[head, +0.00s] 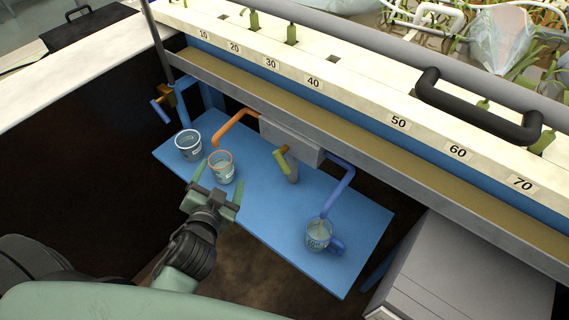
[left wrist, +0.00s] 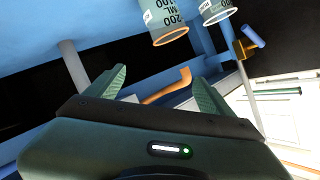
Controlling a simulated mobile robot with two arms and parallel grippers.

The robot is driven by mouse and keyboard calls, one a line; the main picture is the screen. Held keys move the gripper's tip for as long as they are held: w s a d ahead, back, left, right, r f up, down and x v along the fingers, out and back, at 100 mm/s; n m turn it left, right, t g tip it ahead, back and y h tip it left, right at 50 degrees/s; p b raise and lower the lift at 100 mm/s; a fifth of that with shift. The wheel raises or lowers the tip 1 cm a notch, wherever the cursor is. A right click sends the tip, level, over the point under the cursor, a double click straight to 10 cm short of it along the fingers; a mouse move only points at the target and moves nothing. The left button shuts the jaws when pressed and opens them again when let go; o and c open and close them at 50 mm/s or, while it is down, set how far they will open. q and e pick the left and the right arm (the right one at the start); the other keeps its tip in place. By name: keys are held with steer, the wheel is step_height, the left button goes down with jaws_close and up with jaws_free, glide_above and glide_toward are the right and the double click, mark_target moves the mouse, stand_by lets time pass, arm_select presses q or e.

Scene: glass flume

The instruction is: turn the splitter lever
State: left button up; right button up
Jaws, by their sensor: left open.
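The splitter is a grey box (head: 291,140) under the flume's edge, with an orange pipe (head: 236,124) on its left and a blue pipe (head: 341,186) on its right. A short yellow-olive lever (head: 281,159) sits at its front, tilted, above a grey stub. My left gripper (head: 218,181) is open and empty, left of and nearer than the lever, apart from it. Its fingers appear near the orange-rimmed cup (head: 221,167). The left wrist view shows both open fingers (left wrist: 155,90) with the orange pipe (left wrist: 170,85) between them; I cannot make out the lever there. My right gripper is not in view.
A blue-handled valve (head: 161,109) is at left. A grey cabinet (head: 460,275) stands at right.

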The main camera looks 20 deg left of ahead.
arm_select(q)
steer(key=w+d+r+m+t+h, duration=0.2)
steer(key=d+r+m+t+h, duration=0.1)
steer(key=m, duration=0.1)
steer(key=m+h, duration=0.7)
glide_toward(284, 164)
steer(key=x, duration=0.3)
steer(key=p+x, duration=0.1)
steer(key=x, duration=0.6)
steer(key=shift+w, duration=0.25)
steer(key=c, duration=1.4)
